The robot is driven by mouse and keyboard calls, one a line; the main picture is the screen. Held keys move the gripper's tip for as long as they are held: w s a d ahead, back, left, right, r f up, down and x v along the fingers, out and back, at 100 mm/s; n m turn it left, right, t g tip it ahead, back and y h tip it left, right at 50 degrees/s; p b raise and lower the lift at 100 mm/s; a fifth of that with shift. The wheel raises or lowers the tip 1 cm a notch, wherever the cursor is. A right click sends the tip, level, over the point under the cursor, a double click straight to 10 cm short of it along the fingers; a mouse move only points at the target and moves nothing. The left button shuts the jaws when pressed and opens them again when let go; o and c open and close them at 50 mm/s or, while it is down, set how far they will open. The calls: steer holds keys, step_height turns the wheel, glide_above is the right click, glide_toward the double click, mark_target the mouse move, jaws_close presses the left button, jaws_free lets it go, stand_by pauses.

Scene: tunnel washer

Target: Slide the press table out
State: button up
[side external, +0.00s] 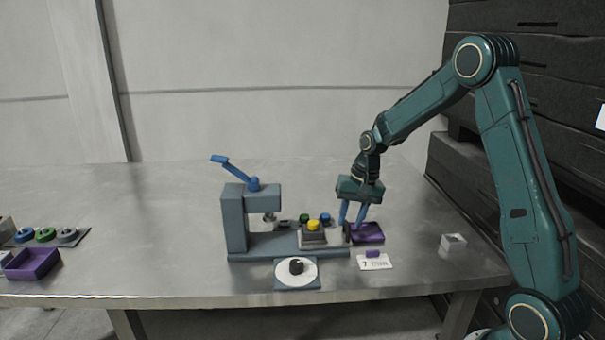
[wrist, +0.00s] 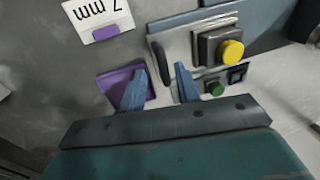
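The press (side external: 234,215) stands mid-table with a blue lever (side external: 237,172) and a ram (side external: 269,217). Its press table (side external: 322,247), a plate carrying a dark block (side external: 312,236) with a yellow cylinder on top, sits on the base to the right of the ram. In the wrist view the plate (wrist: 175,48) has a dark upright handle (wrist: 160,60) along its left edge. My gripper (side external: 352,221) is open at the handle. In the wrist view its blue fingertips (wrist: 160,69) are on either side of the handle, with visible gaps.
A purple tray (side external: 369,233) lies just right of the handle, behind a "7 mm" card (side external: 375,262). A dial (side external: 296,268) is in front. A small clear block (side external: 453,242) lies farther right.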

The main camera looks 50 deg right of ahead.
steer(key=shift+r, duration=0.1)
step_height(320, 180, up, 13)
steer(key=s+d, duration=0.2)
steer(key=shift+r, duration=0.2)
stand_by(0.3)
steer(key=shift+a, duration=0.15)
steer(key=s+a+r+n+t+h, duration=0.15)
steer(key=s+a+r+n, duration=0.35)
steer(key=s+a, duration=0.6)
steer(key=s+a+f+n+t, duration=0.1)
steer(key=s+a+n, duration=0.3)
steer(key=s, duration=0.7)
steer(key=shift+s+a+f+t, duration=0.2)
steer(key=shift+a+t, duration=0.55)
steer(key=shift+a, duration=0.4)
